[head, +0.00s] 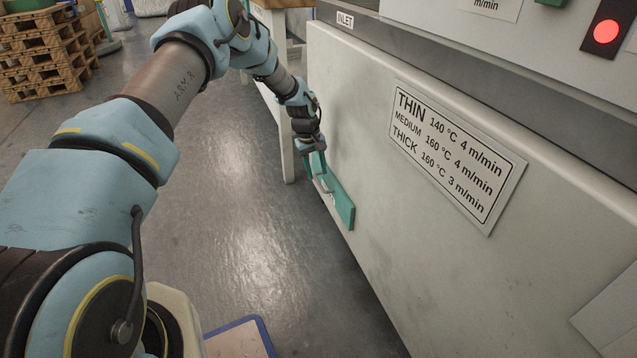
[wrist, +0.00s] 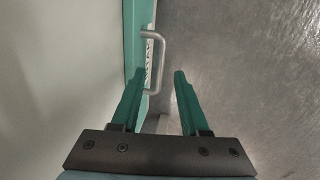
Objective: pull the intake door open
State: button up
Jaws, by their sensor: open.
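The green intake door (head: 342,203) is a small panel low on the side of the pale machine, and its edge shows in the wrist view (wrist: 135,35). Whether it stands slightly ajar, I cannot tell. A pale metal bar handle (wrist: 158,62) sticks out from the door, and it also shows in the head view (head: 324,184). My gripper (wrist: 160,73) is open, with its two green fingers pointing toward the handle. The handle's near end appears between the fingertips, with no visible grip on it. In the head view my gripper (head: 315,163) is at the door's upper end.
The pale machine (head: 450,240) fills the right side, with a temperature and speed sign (head: 457,155) and a lit red lamp (head: 606,32). A table leg (head: 287,150) stands behind my gripper. Wooden pallets (head: 45,55) are far left. The grey floor (head: 235,190) left of the door is clear.

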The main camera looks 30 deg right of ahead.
aim_at(320, 184)
jog(key=shift+d+f+b, duration=0.2)
jog(key=shift+f, duration=0.85)
jog(key=shift+d+f+b, duration=0.2)
jog(key=shift+f, duration=0.85)
jog(key=shift+c, duration=0.2)
grip_shut()
